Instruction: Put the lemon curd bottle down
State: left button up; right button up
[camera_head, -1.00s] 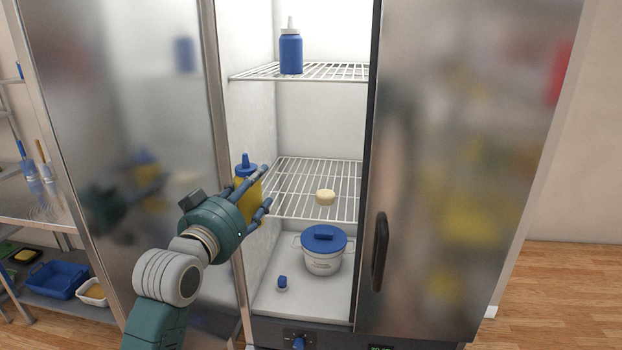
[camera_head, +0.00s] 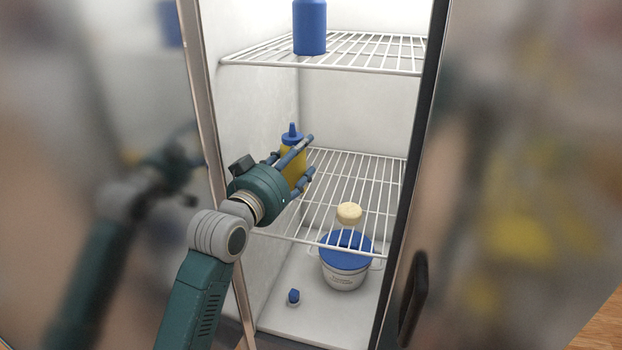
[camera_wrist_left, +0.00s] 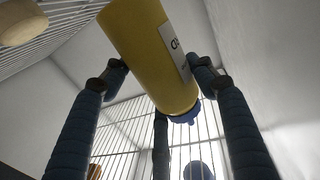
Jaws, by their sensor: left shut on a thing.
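The lemon curd bottle (camera_head: 291,163) is yellow with a blue pointed cap. My left gripper (camera_head: 300,162) is shut on it and holds it upright at the left side of the middle wire shelf (camera_head: 370,180) in the open fridge. In the left wrist view the yellow bottle (camera_wrist_left: 150,50) with part of a white label sits between the blue fingers (camera_wrist_left: 155,85). The fingers and hand hide part of the bottle in the head view. I cannot tell whether its base touches the shelf. My right gripper is not in view.
A small pale yellow round item (camera_head: 349,212) is on the middle shelf. A blue bottle (camera_head: 310,28) stands on the upper shelf (camera_head: 390,52). Below are a white tub with a blue lid (camera_head: 345,270) and a small blue-topped item (camera_head: 293,297). The middle shelf's back looks clear.

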aim_at(293, 187)
pick_arm(q)
notch_tip(293, 187, down, 3)
jog(key=shift+s+a+r+p, duration=0.1)
jog(key=shift+s+p, duration=0.05)
jog(key=shift+p, duration=0.25)
jog(key=f, duration=0.2)
jog(key=f+p, duration=0.1)
jog(key=shift+w+f, duration=0.15)
jog(key=shift+w, duration=0.15)
jog(key=shift+s+f, duration=0.1)
jog(key=shift+f, duration=0.05)
jog(key=o, duration=1.2)
jog(key=shift+o, duration=0.6)
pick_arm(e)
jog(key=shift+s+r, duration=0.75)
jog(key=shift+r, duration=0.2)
